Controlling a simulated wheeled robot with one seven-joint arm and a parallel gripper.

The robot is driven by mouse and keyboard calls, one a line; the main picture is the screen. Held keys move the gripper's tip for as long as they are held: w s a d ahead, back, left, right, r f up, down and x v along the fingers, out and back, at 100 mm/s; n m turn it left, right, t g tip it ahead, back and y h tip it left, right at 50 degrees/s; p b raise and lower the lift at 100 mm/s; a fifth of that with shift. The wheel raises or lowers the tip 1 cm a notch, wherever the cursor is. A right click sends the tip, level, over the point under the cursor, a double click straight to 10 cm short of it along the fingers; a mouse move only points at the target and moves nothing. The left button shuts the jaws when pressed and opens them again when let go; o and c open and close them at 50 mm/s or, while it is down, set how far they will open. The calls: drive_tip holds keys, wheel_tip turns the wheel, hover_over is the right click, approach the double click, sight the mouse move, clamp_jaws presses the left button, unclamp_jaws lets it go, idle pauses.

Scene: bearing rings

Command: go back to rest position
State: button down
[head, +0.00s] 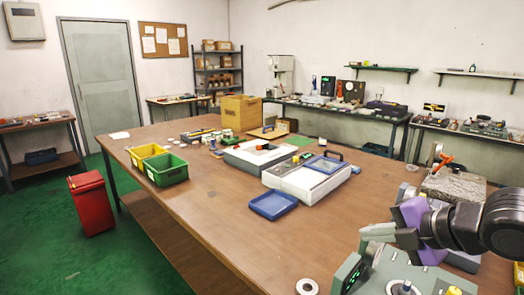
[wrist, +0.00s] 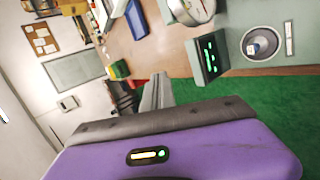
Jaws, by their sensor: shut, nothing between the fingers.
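My gripper (head: 376,233) is at the right of the head view, with a purple body and pale grey fingers pointing left. It is above the near right part of the wooden table, close over a grey-green device (head: 350,276) with a lit green display. In the wrist view the fingers (wrist: 157,90) are together with nothing between them. The purple housing fills the lower part of that view, and the device display (wrist: 209,53) shows to the right of the fingers.
The wooden table (head: 220,221) holds a blue tray (head: 273,204), yellow and green bins (head: 166,169), and white-topped instruments. A metal ring (head: 307,287) lies at the near edge. A granite block (head: 452,185) stands behind my gripper. A red bin (head: 91,203) stands on the green floor.

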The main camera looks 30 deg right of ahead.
drive_tip(key=w+a+r+m+t+y, duration=0.1)
drive_tip(key=w+a+r+m+t, duration=0.15)
drive_tip(key=r, duration=0.45)
drive_tip(key=w+a+r+m+t+y, duration=0.1)
drive_tip(key=w+a+r+m+t, duration=0.1)
drive_tip(key=w+a+r+t, duration=0.3)
drive_tip(key=s+r+m+t+h, duration=0.4)
drive_tip(key=r+m+t, duration=0.2)
drive_tip(key=r+m, duration=0.35)
drive_tip(key=s+a+f+m+g+h, duration=0.2)
drive_tip(key=s+f+m+h, duration=0.4)
drive_tip(key=f, duration=0.4)
drive_tip(key=s+a+f+m+g+h, duration=0.25)
drive_tip(key=s+f+m, duration=0.35)
drive_tip(key=f+m, duration=0.3)
drive_tip(key=s+a+f+n+g+y, duration=0.2)
drive_tip(key=s+a+f+n+y, duration=0.2)
drive_tip(key=s+f, duration=0.5)
drive_tip(key=s+a+f+n+g+y, duration=0.2)
drive_tip(key=s+a+f+n+y, duration=0.3)
drive_tip(key=s+f, duration=0.5)
drive_tip(key=shift+s+a+n+g, duration=0.3)
drive_tip(key=shift+s+a+g, duration=0.1)
drive_tip(key=shift+s+a, duration=0.45)
